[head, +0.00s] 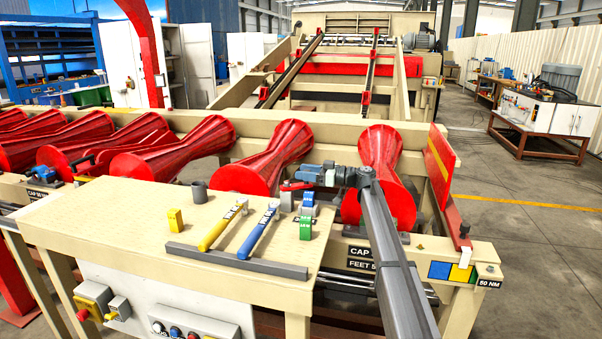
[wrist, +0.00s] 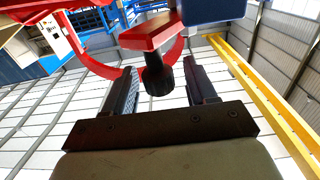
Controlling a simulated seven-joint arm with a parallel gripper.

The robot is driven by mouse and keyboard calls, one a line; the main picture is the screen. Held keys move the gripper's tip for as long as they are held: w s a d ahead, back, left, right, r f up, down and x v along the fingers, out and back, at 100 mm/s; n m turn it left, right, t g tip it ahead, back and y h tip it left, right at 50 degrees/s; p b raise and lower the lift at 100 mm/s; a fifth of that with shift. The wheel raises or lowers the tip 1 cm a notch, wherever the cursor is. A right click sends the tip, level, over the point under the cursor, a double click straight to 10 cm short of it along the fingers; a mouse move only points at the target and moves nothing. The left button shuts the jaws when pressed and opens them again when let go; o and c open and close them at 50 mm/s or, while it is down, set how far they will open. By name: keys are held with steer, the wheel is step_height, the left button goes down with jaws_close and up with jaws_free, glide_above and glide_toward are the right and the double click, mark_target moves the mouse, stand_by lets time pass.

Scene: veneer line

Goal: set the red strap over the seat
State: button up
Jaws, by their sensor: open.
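A red piece (head: 297,186), which looks like the red strap, is at the table's back right, just below my gripper (head: 309,173). In the wrist view a red bar (wrist: 150,33) with a black knob (wrist: 157,76) hangs between the two fingers of my gripper (wrist: 160,80). The fingers are open, with visible gaps on both sides of the knob. A grey block (head: 287,201) and a blue and grey block (head: 308,203) stand close below. I cannot tell which of them is the seat, or whether the strap rests on either.
The table (head: 110,215) also holds a green block (head: 305,229), a yellow wrench (head: 220,229), a blue wrench (head: 258,232), a yellow block (head: 175,219) and a grey cylinder (head: 199,191). A grey rail (head: 237,262) runs along the front. Red rollers (head: 278,155) stand close behind. The table's left part is clear.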

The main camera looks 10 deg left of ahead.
steer(key=shift+a, duration=0.9)
steer(key=shift+c, duration=0.2)
jaws_close()
